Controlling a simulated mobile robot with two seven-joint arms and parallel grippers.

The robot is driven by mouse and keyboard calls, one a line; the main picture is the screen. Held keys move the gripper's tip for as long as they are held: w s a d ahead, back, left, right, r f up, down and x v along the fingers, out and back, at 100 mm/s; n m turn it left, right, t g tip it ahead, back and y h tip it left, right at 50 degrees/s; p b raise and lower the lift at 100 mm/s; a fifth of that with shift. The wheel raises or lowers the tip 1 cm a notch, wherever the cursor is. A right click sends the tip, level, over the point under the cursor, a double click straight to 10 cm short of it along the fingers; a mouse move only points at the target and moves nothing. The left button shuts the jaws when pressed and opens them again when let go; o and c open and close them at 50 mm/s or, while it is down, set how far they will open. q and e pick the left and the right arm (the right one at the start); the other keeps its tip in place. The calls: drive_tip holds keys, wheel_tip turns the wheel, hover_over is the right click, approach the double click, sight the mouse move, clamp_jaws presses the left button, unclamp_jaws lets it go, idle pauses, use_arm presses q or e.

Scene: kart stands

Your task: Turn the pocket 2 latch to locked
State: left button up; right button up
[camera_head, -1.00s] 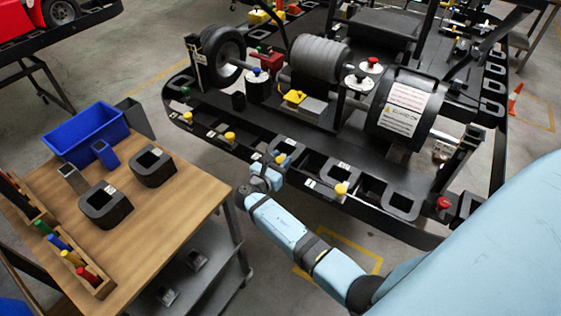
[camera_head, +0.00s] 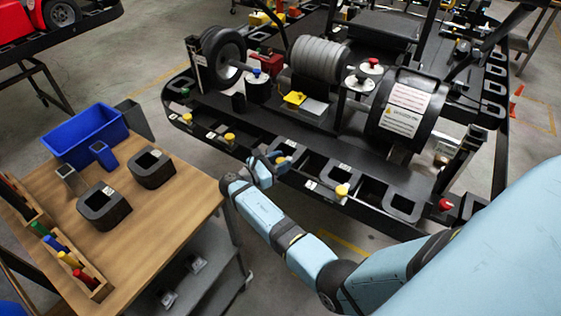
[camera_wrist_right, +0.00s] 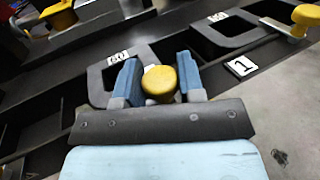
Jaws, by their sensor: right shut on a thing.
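My right gripper (camera_wrist_right: 159,83) is shut on a yellow latch knob (camera_wrist_right: 159,80), with one blue finger on each side of its round head. In the head view this gripper (camera_head: 275,159) is at the near rail of the kart stand, and it mostly hides the held knob. The knob stands in front of a black pocket frame (camera_wrist_right: 98,84). A white plate marked 1 (camera_wrist_right: 241,67) lies on the rail to the right of the held knob. The latch's own number plate and lever are hidden behind the gripper. My left gripper is out of view.
Another yellow knob (camera_head: 342,190) is farther right on the rail, and one (camera_head: 229,137) is to the left. A red knob (camera_head: 445,204) is near the right corner. The wooden table (camera_head: 170,205) with a blue bin (camera_head: 86,138) stands left of my arm.

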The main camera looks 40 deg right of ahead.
drive_tip(key=o, duration=0.9)
drive_tip(key=shift+a+b, duration=0.65)
drive_tip(key=shift+a, duration=3.05)
